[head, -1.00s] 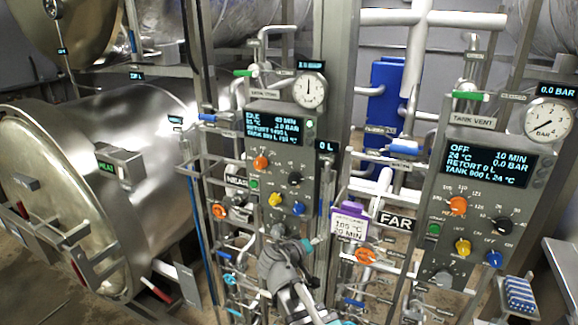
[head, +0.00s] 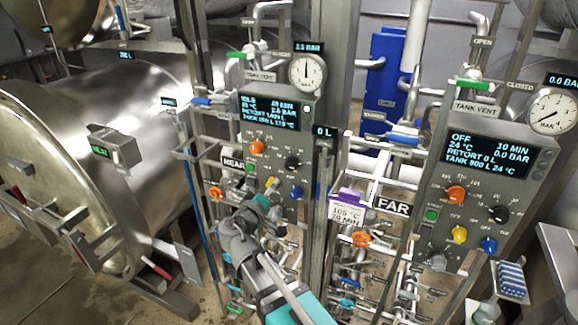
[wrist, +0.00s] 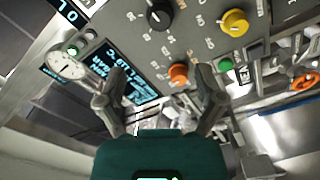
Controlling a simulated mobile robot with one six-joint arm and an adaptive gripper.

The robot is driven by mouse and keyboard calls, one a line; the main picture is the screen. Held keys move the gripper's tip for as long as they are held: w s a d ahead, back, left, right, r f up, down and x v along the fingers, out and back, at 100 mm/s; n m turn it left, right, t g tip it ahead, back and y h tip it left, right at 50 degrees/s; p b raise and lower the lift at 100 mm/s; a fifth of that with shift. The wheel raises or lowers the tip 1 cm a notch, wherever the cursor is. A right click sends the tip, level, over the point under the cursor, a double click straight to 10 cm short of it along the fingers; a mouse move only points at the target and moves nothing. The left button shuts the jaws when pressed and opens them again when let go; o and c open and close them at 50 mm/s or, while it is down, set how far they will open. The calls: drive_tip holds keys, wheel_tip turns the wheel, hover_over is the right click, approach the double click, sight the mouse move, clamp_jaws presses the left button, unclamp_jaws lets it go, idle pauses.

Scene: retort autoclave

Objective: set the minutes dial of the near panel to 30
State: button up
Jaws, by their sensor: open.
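The near panel (head: 285,180) is the left grey panel, by a NEAR sign (head: 232,164). Its black dial (head: 292,162) has numbers around it and sits right of the orange dial (head: 257,147). Its display (head: 268,110) is lit, and its minutes figure is too small to read surely. In the wrist view the black dial (wrist: 159,15) is at the top, beyond the fingers. The orange dial (wrist: 178,74) shows close to the right finger. My gripper (wrist: 158,78) is open and empty, in front of the panel. In the head view my arm hides the panel's lower part.
The far panel (head: 480,190) stands to the right with its own dials. Valves and pipes fill the space between the panels. A large steel retort (head: 100,110) lies to the left. Yellow (wrist: 234,22) and green (wrist: 225,65) controls are near the fingers.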

sight(289, 167)
drive_tip(key=x, duration=1.3)
drive_tip(key=shift+w+d, duration=0.1)
drive_tip(key=shift+w, duration=0.25)
drive_tip(key=c, duration=1.1)
drive_tip(key=shift+c, duration=0.2)
drive_tip(key=shift+n, duration=0.4)
drive_tip(key=n, duration=1)
